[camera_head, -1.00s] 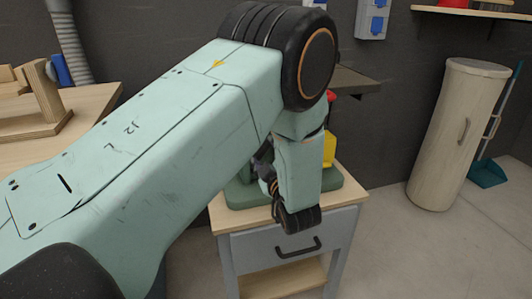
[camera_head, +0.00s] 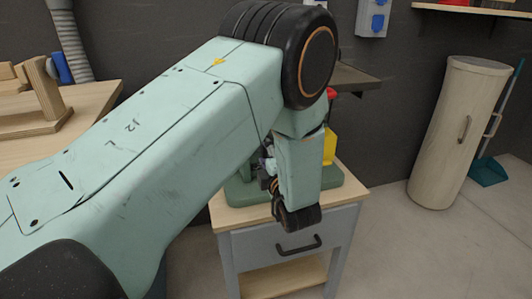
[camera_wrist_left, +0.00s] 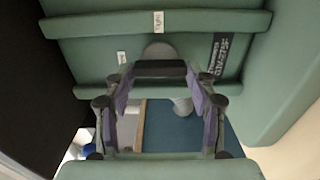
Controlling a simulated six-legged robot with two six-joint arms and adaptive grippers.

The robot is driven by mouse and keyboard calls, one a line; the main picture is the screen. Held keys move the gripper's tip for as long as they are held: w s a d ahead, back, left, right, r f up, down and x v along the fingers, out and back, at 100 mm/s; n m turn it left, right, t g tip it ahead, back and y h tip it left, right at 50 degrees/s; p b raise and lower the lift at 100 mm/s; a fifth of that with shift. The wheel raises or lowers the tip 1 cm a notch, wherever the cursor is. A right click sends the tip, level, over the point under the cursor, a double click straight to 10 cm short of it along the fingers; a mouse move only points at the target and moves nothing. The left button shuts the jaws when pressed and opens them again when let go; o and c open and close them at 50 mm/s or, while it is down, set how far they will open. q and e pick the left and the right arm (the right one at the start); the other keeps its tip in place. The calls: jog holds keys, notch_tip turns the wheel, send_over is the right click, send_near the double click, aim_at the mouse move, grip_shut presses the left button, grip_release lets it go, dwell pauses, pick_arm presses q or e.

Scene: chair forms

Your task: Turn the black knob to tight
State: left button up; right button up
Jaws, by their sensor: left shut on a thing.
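The black knob (camera_wrist_left: 160,69) shows in the left wrist view as a dark bar lying level across the picture, in front of a grey round part on the green machine (camera_wrist_left: 90,32). The two fingers of my left gripper (camera_wrist_left: 160,80) close on it from both sides. In the head view the green machine's base (camera_head: 240,192) stands on a small cabinet, and my left arm hides the knob and most of my left gripper (camera_head: 267,168). My right gripper is out of view.
The cabinet (camera_head: 345,180) has a grey drawer with a black handle. A yellow part (camera_head: 330,147) shows behind my arm. A wooden bench (camera_head: 95,105) stands at the left, and a pale tall bin (camera_head: 455,135) at the right. The floor between cabinet and bin is clear.

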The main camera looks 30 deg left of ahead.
pick_arm(q)
jog(key=shift+s+a, duration=0.1)
jog(key=shift+a, duration=0.05)
dwell(0.3)
jog(key=o, duration=1.2)
jog(key=shift+c, duration=0.2)
